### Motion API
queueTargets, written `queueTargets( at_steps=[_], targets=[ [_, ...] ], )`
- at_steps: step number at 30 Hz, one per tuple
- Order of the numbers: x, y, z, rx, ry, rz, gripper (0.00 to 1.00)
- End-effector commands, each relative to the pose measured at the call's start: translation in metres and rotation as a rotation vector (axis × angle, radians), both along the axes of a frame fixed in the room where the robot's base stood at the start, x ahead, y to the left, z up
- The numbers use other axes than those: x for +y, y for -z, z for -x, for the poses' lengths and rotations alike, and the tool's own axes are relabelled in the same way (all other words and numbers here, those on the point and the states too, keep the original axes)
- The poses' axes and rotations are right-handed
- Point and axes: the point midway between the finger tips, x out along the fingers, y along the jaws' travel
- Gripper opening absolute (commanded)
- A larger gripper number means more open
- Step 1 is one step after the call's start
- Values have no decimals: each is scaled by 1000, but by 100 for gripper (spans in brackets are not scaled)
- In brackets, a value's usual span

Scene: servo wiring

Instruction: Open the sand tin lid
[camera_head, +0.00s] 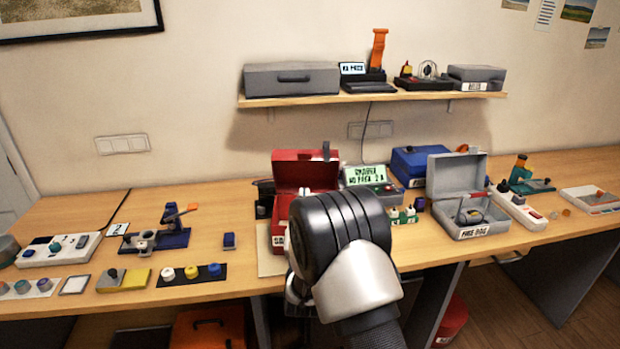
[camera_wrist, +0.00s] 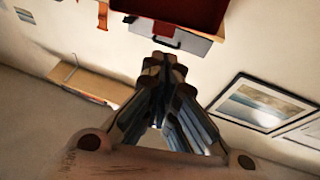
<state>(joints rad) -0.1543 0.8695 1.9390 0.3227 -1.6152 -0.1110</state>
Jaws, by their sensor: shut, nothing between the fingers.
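A red tin (camera_head: 279,229) stands on the bench in the head view; the visible start of its front label looks like "SA". Its lid (camera_head: 305,163) stands raised at the back, with a small grey piece at its upper right edge. My arm's wrist covers the tin's right and front parts and hides my gripper in that view. In the wrist view my gripper (camera_wrist: 168,62) is shut and empty. The red lid (camera_wrist: 190,10) shows at the top of that view, beyond the fingertips; I cannot tell whether they touch.
A grey tin (camera_head: 459,232) with its lid raised and a blue box (camera_head: 420,163) stand to the right. A small display (camera_head: 364,175) stands just right of the red tin. A shelf (camera_head: 400,97) with a grey case (camera_head: 291,79) hangs above. The left bench holds several small devices.

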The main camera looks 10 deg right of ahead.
Motion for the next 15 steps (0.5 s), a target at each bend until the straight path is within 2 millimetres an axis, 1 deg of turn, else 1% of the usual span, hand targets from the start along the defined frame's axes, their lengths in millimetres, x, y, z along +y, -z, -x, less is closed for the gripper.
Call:
queueTargets(
  at_steps=[2,5,8,15],
  targets=[
    [-1,-3,-4,-8,1,0,0],
    [-3,-9,-16,-9,1,-1,0],
    [-7,-15,-33,-8,2,0,0],
    [-16,-33,-82,-8,1,1,0]
  ],
)
